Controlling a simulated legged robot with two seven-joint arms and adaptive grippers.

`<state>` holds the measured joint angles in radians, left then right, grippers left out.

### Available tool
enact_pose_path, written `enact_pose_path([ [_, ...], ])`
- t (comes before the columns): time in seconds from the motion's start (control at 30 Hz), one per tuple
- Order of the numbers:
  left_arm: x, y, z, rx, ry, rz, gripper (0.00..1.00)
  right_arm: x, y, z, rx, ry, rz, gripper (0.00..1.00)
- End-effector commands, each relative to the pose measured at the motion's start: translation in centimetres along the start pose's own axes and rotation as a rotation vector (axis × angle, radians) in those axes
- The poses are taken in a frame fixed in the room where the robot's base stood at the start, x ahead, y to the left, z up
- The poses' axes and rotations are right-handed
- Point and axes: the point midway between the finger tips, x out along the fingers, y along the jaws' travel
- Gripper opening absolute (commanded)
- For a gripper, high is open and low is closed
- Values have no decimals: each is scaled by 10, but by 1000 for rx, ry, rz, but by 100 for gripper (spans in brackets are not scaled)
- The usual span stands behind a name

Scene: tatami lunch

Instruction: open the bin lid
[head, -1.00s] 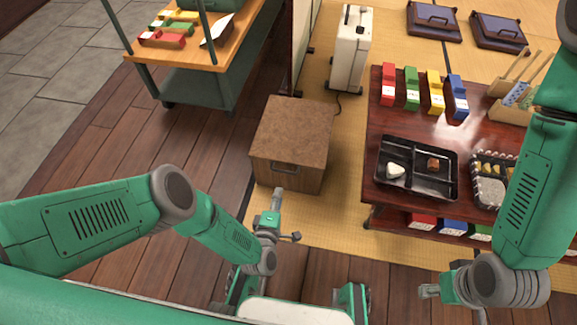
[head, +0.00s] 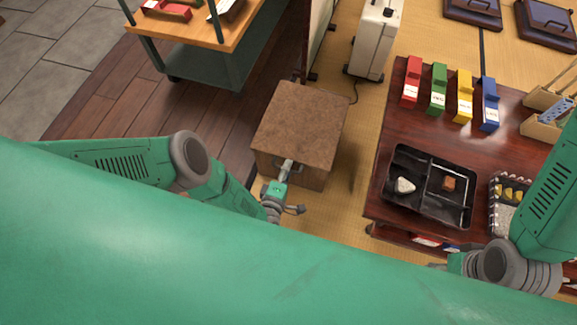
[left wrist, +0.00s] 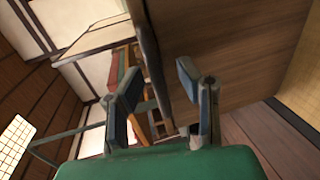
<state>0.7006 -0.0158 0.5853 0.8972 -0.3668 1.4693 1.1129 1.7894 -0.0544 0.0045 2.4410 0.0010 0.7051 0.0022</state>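The bin is a brown wooden box with a mottled brown lid (head: 301,122) on top, lying flat and closed. A dark handle (head: 299,169) is on the upper front face. My left gripper (head: 287,165) is at the front of the bin, overlapping the handle in the head view. In the left wrist view my left gripper (left wrist: 165,100) has its two fingers apart, with a dark edge (left wrist: 151,55) of the bin showing just beyond and between them. I cannot tell whether it touches. My right gripper (head: 438,266) is at the lower right, mostly hidden behind my body.
A dark red table (head: 400,125) with a black divided tray (head: 430,212) and coloured boxes stands right of the bin. A white appliance (head: 376,40) stands behind it. A wheeled cart (head: 195,60) is at the upper left. Wooden floor (head: 120,90) is clear left of the bin.

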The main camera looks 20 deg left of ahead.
Motion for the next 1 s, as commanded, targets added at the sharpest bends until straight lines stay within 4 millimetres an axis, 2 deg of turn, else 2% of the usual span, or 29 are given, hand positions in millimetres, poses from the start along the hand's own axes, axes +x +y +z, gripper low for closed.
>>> enact_pose_path([
  [0.03,0,0,0,1,0,0,24,0,0,0,0,0,0,40],
  [0.1,0,0,0,2,0,0,0,0,0,0,0,0,0,40],
  [0.37,0,0,1,2,0,-5,0,-1,0,0,0,0,0,40],
  [0.57,-4,12,2,1,-2,-31,0,-14,0,-1,0,0,0,40],
  [0.77,-10,44,4,-1,-5,-107,0,-47,0,-2,0,0,0,40],
  [1.0,-14,97,5,-1,-8,-254,0,-100,1,-6,0,1,0,40],
])
